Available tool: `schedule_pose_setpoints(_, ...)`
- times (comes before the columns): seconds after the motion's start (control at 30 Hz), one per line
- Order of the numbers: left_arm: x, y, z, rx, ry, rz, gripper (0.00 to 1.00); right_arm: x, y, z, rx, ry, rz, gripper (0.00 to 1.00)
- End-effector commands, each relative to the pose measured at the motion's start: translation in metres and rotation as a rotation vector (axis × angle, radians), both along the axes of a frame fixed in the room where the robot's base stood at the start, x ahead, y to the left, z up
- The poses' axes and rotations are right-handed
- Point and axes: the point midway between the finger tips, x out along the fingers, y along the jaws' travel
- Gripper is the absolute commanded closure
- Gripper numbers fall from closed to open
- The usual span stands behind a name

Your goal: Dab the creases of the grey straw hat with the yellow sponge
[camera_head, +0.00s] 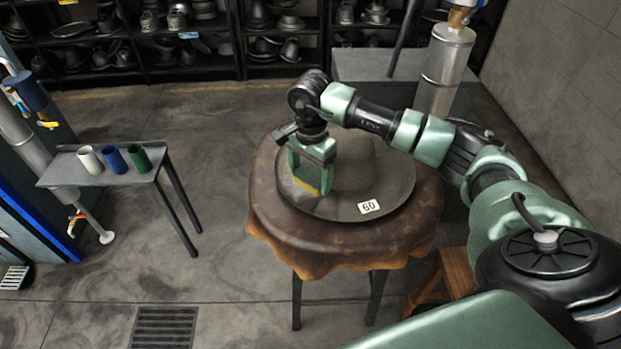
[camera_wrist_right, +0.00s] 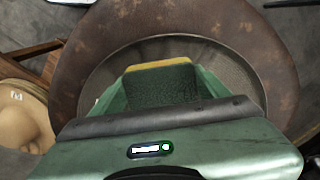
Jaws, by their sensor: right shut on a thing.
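The grey straw hat (camera_head: 376,184) lies on a round, brown leather-covered table (camera_head: 410,232), with a "60" tag on its near brim. My right gripper (camera_head: 312,172) points down over the left part of the hat and is shut on the sponge (camera_head: 308,188). The sponge has a yellow layer and a dark green layer. In the right wrist view the sponge (camera_wrist_right: 160,86) sits between the fingers with the grey hat (camera_wrist_right: 215,62) behind it. I cannot tell whether the sponge touches the hat. The gripper hides part of the hat. My left gripper is not in view.
A small side table (camera_head: 104,176) at the left holds a white, a blue and a green cup. Shelves (camera_head: 240,40) of metal hat forms line the back. A beige hat (camera_wrist_right: 22,112) shows at the wrist view's left. The floor between the tables is clear.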

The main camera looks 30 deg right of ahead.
Motion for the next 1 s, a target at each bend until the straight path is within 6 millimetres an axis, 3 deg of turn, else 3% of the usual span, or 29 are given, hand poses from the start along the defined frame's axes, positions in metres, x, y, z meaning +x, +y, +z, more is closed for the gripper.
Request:
schedule_pose_setpoints(0.7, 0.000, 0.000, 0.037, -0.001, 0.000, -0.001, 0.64, 0.000, -0.001, 0.068, -0.002, -0.001, 0.000, 0.57)
schedule_pose_setpoints(1.0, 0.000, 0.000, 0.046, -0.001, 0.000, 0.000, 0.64, 0.000, 0.000, 0.087, -0.001, 0.000, 0.000, 0.57)
